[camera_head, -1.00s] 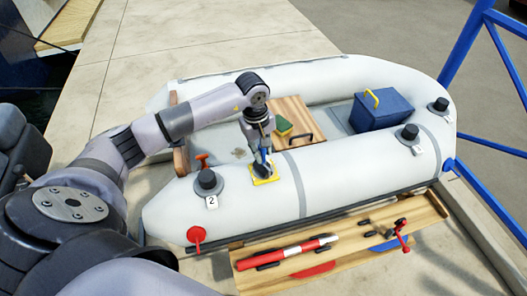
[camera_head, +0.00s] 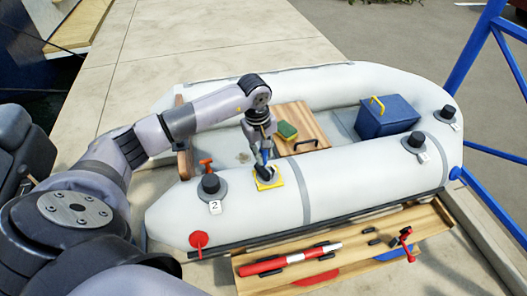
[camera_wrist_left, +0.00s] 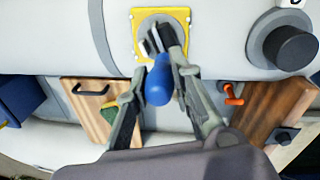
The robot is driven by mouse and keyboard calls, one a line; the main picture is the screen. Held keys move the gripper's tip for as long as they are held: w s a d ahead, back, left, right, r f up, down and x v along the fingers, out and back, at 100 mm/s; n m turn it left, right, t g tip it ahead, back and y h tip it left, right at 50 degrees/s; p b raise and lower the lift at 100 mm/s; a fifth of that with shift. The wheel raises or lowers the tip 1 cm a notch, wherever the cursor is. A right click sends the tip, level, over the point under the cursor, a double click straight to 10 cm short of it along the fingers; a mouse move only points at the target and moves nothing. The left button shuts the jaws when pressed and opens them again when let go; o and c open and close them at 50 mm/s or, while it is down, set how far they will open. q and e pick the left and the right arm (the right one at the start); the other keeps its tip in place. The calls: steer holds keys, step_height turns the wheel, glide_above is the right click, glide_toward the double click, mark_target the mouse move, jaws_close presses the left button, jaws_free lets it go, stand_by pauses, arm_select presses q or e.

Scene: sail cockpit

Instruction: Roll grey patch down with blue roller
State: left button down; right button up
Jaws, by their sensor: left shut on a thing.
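My left gripper (camera_head: 263,152) is shut on the blue roller; its blue handle (camera_wrist_left: 158,84) shows between the fingers in the left wrist view. The roller's head is over the grey patch (camera_wrist_left: 150,22) and appears to touch it. The patch is round and lies inside a yellow square frame (camera_wrist_left: 138,52) on the near white tube of the boat. In the head view the yellow frame (camera_head: 278,182) shows around the gripper's tip, and the roller and gripper hide much of the patch. My right gripper is not in view.
Black valves (camera_head: 210,185) stand on the tube on either side of the frame. Inside the boat are a wooden board (camera_head: 300,118) with a green-yellow sponge (camera_head: 287,130) and a blue box (camera_head: 387,120). A wooden tray (camera_head: 343,262) with a red-white pump lies in front.

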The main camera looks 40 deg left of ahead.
arm_select(q)
steer(key=shift+s+d+f, duration=0.1)
steer(key=shift+d, duration=0.05)
steer(key=shift+s+d, duration=0.3)
steer(key=shift+d, duration=0.65)
steer(key=shift+w+a, duration=0.1)
steer(key=shift+a, duration=0.15)
steer(key=shift+w+a+b, duration=0.3)
steer(key=shift+a+b, duration=0.2)
steer(key=shift+a, duration=0.4)
steer(key=shift+s+d, duration=0.2)
steer(key=shift+d, duration=0.4)
steer(key=shift+s+d, duration=0.2)
steer(key=shift+d, duration=0.35)
